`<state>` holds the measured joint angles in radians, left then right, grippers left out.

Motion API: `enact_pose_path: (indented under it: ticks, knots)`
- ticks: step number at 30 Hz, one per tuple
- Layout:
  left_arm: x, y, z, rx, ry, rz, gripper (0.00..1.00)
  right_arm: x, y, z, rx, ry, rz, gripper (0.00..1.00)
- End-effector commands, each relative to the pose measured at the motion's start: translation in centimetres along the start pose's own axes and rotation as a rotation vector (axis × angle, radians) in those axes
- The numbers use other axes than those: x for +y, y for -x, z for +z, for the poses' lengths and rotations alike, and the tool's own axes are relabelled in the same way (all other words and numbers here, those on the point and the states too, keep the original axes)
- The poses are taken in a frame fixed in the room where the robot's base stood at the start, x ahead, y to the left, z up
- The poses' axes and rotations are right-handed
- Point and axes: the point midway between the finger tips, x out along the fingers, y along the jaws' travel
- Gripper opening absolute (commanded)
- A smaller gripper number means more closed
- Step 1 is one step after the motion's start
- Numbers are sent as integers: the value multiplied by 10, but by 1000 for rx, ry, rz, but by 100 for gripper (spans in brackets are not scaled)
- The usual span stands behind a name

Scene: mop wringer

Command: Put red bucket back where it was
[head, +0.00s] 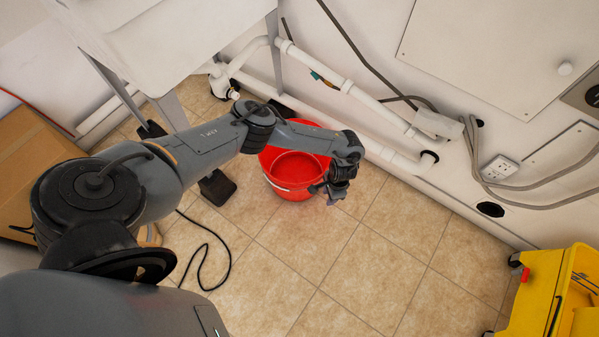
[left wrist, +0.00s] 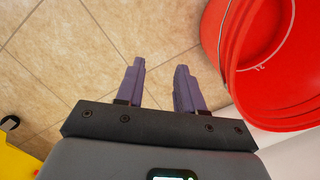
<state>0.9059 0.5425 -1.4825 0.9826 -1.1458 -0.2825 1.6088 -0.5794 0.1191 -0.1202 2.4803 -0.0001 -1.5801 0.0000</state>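The red bucket (head: 296,172) appears to stand upright on the tiled floor near the wall pipes in the head view. My left arm crosses over it and hides part of its rim and far side. In the left wrist view the bucket (left wrist: 275,60) fills the right side, with its rim and pale handle showing. My left gripper (head: 331,192) is beside the bucket's right side in the head view. Its two fingers (left wrist: 159,68) are apart with only floor between them, and the bucket is outside them. My right gripper is not in view.
A yellow mop bucket (head: 545,296) stands at the lower right. A white sink (head: 170,40) is at the upper left, with white pipes (head: 345,88) along the wall. A cardboard box (head: 30,165) is at the left. A black cable lies on the floor. The middle floor is clear.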

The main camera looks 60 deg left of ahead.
Motion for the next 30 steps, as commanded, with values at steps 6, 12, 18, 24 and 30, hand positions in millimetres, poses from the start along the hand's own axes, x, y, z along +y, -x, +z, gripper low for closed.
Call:
enact_pose_path:
  ticks: [6,12,18,24,30]
  knots:
    - [208,-16,-15,285,-348,164,37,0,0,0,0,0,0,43]
    - [312,60,-22,588,-381,196,37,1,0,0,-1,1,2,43]
    - [277,136,4,690,-188,101,37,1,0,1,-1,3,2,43]
    - [192,166,77,590,17,-7,37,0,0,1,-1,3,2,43]
    - [142,177,146,474,125,-56,37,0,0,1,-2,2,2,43]
